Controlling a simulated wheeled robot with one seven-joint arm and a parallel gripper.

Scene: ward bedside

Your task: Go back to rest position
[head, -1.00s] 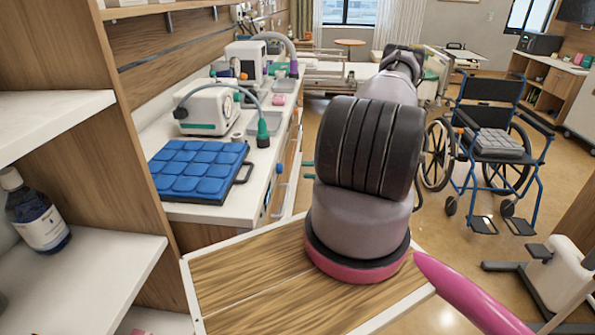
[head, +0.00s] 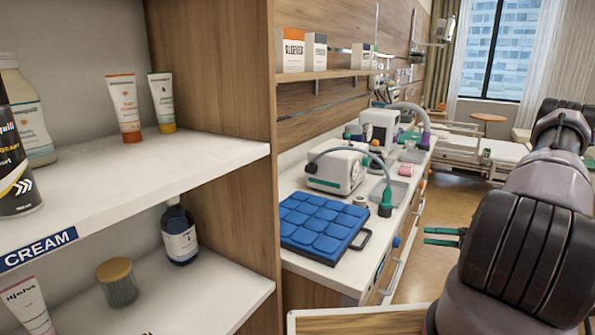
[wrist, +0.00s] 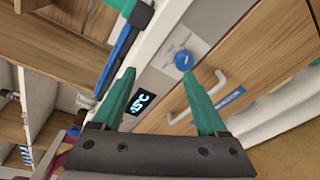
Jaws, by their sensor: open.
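My gripper (wrist: 157,100) is open and empty in the wrist view, its two green fingers spread apart. Beyond them are a cabinet front with a blue knob (wrist: 184,60), a small lit display (wrist: 142,103) and a pale handle (wrist: 210,88). In the head view my green fingertips (head: 443,236) show beside the counter's front, at the left of my arm. Nothing is between the fingers.
A shelf unit (head: 225,150) with bottles and tubes stands close on the left. A bed (head: 500,158) is at the back. Floor (head: 415,270) shows beside the counter.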

